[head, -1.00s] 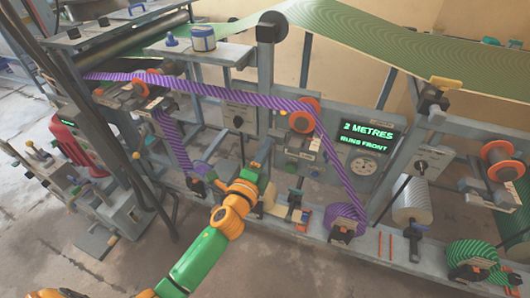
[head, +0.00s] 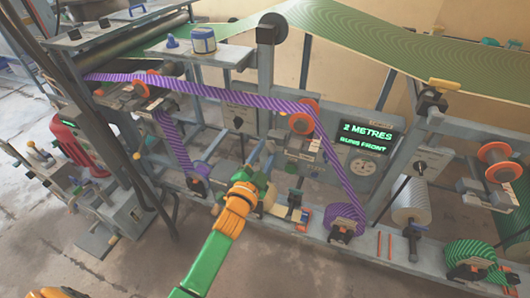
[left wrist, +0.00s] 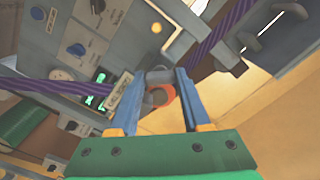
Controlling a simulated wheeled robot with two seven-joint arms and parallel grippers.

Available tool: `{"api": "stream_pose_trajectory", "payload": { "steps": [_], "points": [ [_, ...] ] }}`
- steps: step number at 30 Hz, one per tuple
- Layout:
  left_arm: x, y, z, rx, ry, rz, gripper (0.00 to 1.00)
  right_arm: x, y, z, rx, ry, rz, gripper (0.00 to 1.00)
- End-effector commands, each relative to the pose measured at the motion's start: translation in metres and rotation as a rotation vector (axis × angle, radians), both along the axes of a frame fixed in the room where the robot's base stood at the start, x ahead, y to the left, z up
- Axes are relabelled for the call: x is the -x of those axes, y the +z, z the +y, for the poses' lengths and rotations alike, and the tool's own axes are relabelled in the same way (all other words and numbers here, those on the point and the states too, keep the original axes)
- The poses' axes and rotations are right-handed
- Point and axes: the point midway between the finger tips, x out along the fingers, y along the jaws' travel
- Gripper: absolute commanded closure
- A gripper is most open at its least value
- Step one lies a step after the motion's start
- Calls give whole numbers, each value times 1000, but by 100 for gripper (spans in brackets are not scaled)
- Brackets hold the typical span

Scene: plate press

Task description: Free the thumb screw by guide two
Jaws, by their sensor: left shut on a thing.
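My left gripper (head: 263,152) reaches up from the bottom of the head view, in front of the press frame. In the left wrist view its two blue-grey fingers (left wrist: 162,92) are closed around a small grey and orange knob, which I take for the thumb screw (left wrist: 160,97). Its far side is hidden, and in the head view I cannot make it out. An orange guide roller (head: 303,122) with the purple striped web (head: 230,96) over it is up and to the right of the gripper. A small label plate (left wrist: 118,96) lies left of the fingers. My right gripper is not in view.
A lit display (head: 367,138) reads "2 METRES RUNS FRONT". A purple roll (head: 345,218), a grey roller (head: 411,203) and a green roll (head: 470,256) sit along the lower beam. A red machine (head: 80,145) stands at left. The floor in front is clear.

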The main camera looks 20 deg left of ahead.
Motion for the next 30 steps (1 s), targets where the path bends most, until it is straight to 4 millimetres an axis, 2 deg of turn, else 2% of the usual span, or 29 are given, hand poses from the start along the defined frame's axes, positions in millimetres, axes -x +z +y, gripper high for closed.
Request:
{"api": "stream_pose_trajectory", "payload": {
  "steps": [12,29,30],
  "points": [
    [0,-1,-1,174,1,8,100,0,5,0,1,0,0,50],
    [0,-1,-1,200,1,9,100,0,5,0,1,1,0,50],
    [0,-1,-1,200,1,9,45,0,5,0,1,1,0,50]
  ]
}}
